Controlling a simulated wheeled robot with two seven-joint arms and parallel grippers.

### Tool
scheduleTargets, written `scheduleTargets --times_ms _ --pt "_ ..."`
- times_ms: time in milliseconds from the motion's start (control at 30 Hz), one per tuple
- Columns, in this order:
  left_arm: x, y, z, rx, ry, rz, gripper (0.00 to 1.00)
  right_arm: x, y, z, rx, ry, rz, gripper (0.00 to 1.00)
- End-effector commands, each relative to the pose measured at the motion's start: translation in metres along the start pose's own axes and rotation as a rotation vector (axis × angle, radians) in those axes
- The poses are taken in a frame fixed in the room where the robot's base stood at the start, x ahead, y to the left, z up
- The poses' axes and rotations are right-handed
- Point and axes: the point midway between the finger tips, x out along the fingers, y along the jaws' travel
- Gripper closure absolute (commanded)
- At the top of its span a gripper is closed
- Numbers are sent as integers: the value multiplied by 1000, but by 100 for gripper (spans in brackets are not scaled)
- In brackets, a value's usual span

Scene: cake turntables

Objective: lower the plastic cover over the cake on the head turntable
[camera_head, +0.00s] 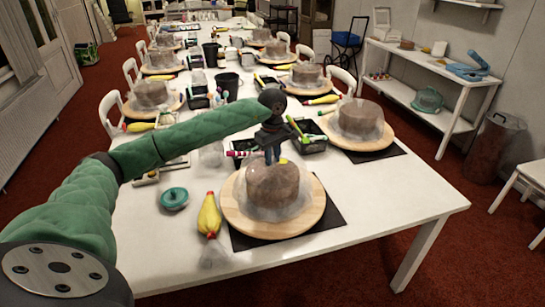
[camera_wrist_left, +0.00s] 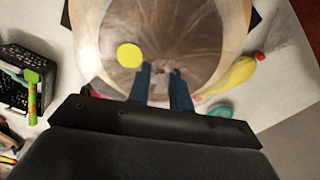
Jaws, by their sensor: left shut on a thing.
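The brown cake (camera_head: 272,187) stands on the round wooden turntable (camera_head: 240,222) at the near end of the table. A clear plastic cover (camera_head: 243,205) surrounds the cake and spreads out near its base; I cannot tell whether its lower edge touches the board all round. My left gripper (camera_head: 272,160) reaches down from above at the cake's top, shut on the cover's top. In the left wrist view its two dark fingers (camera_wrist_left: 162,90) are close together over the cake (camera_wrist_left: 165,30), beside a yellow disc (camera_wrist_left: 130,55). What they pinch is mostly hidden. My right gripper is out of view.
A black tool basket (camera_head: 308,137) stands behind. Another covered cake (camera_head: 360,118) sits at the right. The table's near right corner is clear.

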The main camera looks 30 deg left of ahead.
Motion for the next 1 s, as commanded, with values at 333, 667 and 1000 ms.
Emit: scheduleTargets --times_ms 333,667,1000 --pt "5 0 0 0 0 0 100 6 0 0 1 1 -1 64" --pt "7 0 0 0 0 0 100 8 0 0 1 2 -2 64" --pt "7 0 0 0 0 0 54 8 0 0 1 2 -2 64"
